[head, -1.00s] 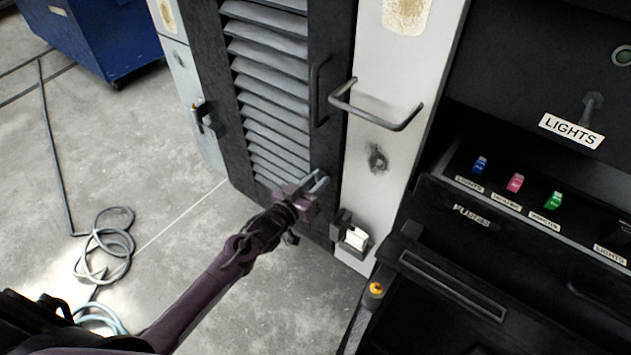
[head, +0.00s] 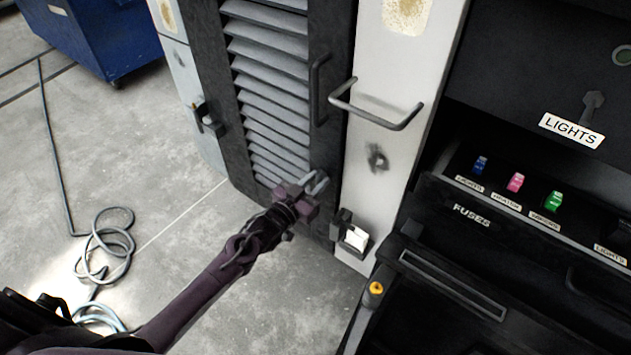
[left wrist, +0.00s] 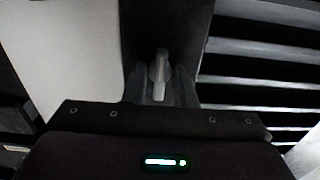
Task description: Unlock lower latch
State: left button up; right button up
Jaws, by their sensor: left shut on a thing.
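The dark louvred door (head: 275,22) stands in the middle of the head view. My left gripper (head: 318,184) is at the lower right part of its frame. In the left wrist view, a small grey latch lever (left wrist: 160,66) stands between the fingers of my left gripper (left wrist: 161,84), against the dark door frame. The gripper is shut on this lower latch. In the head view the fingers mostly hide the latch, so its turn is hard to tell. My right gripper is not in view.
A grey handle bar (head: 376,118) juts from the white panel (head: 375,195) right of the door. A black bracket with a white block (head: 355,238) sits low on that panel. A fuse console (head: 520,215) is at right. A loose cable (head: 105,242) lies on the floor at left.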

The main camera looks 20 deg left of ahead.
pick_arm(q)
jog(key=o, duration=1)
jog(key=shift+s, duration=0.1)
jog(key=v, duration=0.7)
jog(key=shift+s+a, duration=0.15)
jog(key=shift+s, duration=0.15)
jog(key=shift+f, duration=0.1)
jog(key=s+a+f+n+g+y, duration=0.15)
jog(key=s+f, duration=0.25)
jog(key=f, duration=0.5)
jog(key=s+a+f+g+y, duration=0.2)
jog(key=s+f+g, duration=0.15)
jog(key=f, duration=0.45)
jog(key=s+a+f+n+g+y, duration=0.15)
jog(key=s+f, duration=0.25)
jog(key=f, duration=0.5)
jog(key=s+f+g, duration=0.3)
jog(key=s+f, duration=0.2)
jog(key=s, duration=0.5)
jog(key=s+d+f+g+p, duration=0.1)
jog(key=s+f+g, duration=0.2)
jog(key=s+f, duration=0.3)
jog(key=s+d+f+m+g+y, duration=0.1)
jog(key=s+f+g, duration=0.2)
jog(key=s, duration=1.2)
notch_tip(320, 180, down, 3)
jog(key=shift+r+g, duration=0.15)
jog(key=shift+g, duration=0.1)
